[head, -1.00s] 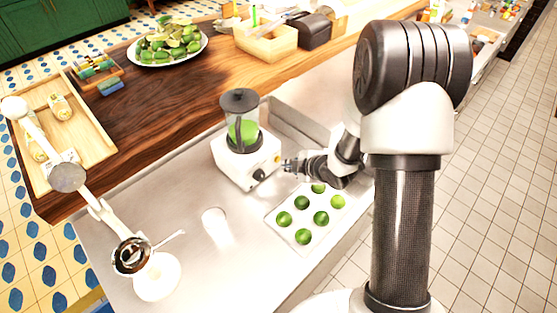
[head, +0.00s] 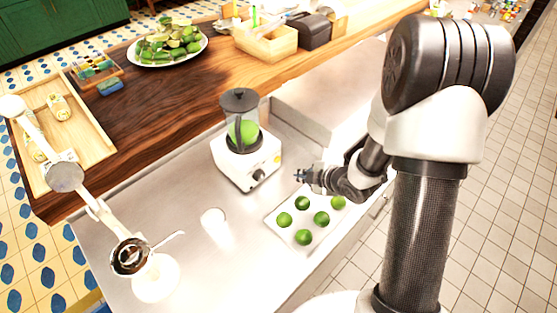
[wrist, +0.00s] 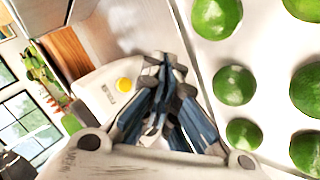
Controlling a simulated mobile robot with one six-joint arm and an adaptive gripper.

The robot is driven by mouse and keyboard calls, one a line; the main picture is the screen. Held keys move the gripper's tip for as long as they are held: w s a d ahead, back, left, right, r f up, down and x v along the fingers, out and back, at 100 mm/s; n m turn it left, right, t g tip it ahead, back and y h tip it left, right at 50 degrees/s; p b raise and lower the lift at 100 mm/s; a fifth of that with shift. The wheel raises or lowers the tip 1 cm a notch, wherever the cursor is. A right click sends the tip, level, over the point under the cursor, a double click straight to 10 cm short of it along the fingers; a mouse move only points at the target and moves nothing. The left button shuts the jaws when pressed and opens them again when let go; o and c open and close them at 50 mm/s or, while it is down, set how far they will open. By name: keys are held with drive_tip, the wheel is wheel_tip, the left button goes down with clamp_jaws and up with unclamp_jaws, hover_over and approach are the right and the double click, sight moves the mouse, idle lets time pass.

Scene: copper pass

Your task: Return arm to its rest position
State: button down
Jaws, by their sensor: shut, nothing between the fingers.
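My gripper (head: 303,176) is shut and empty in the head view. It hovers just right of the white blender base, above the back edge of the tray of limes, with a gap to the blender. In the wrist view my gripper (wrist: 160,115) shows its fingers together, with limes to the right and the blender base (wrist: 105,92) to the left. My arm reaches in from the right over the steel counter.
The blender (head: 246,160) holds something green. The white tray (head: 272,222) carries several limes. A citrus press (head: 130,258) stands at front left. A lime platter (head: 165,62) and wooden crate (head: 262,48) sit behind. Tiled floor (head: 480,220) lies right.

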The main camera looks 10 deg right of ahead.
drive_tip(key=s+d+r+m+g+h, duration=0.1)
drive_tip(key=s+d+r+m+h, duration=0.3)
drive_tip(key=r, duration=0.5)
drive_tip(key=s+d+r+m+h, duration=0.1)
drive_tip(key=s+r+m, duration=0.3)
drive_tip(key=r, duration=0.5)
drive_tip(key=s+a+r+m+g, duration=0.1)
drive_tip(key=s+a+r+m, duration=0.1)
drive_tip(key=s, duration=0.4)
drive_tip(key=s+a+r+m+y, duration=0.1)
drive_tip(key=s+a+r+m, duration=0.1)
drive_tip(key=s+m, duration=0.2)
drive_tip(key=s+a+r+m+g, duration=0.1)
drive_tip(key=s+a+r+m, duration=0.1)
drive_tip(key=s, duration=0.6)
drive_tip(key=shift+s+a+r+m+g, duration=0.2)
drive_tip(key=shift+s+a+m+g, duration=0.1)
drive_tip(key=shift+a+m, duration=0.25)
